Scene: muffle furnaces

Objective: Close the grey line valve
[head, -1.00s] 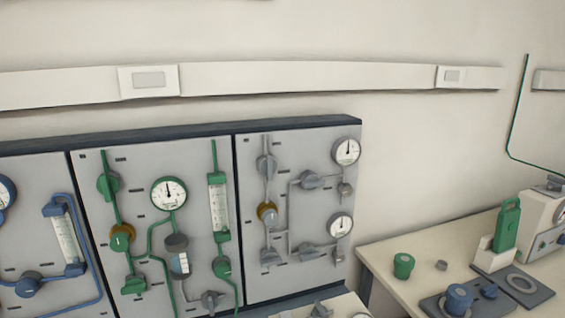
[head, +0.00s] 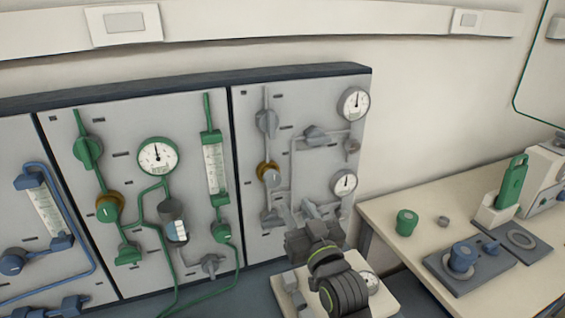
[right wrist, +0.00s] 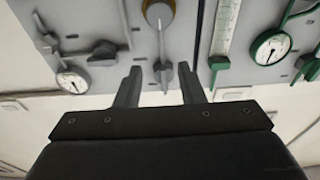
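The grey line is on the right panel. Its upper valve (head: 266,122) is a grey round body with a lever handle. In the right wrist view, where the panel appears upside down, this valve (right wrist: 163,72) shows its lever along the vertical pipe. My right gripper (head: 298,212) is in front of the lower part of the grey panel in the head view. In the wrist view its two fingers (right wrist: 160,88) are spread, with the valve seen between the tips and nothing held. Contact does not show. My left gripper is out of view.
A brass-collared grey regulator (head: 268,173) and a lower grey valve (head: 271,218) share the pipe. Two gauges (head: 354,103) are at the panel's right. A green-line panel (head: 125,180) adjoins on the left. A bench (head: 395,262) with green and blue items stands right.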

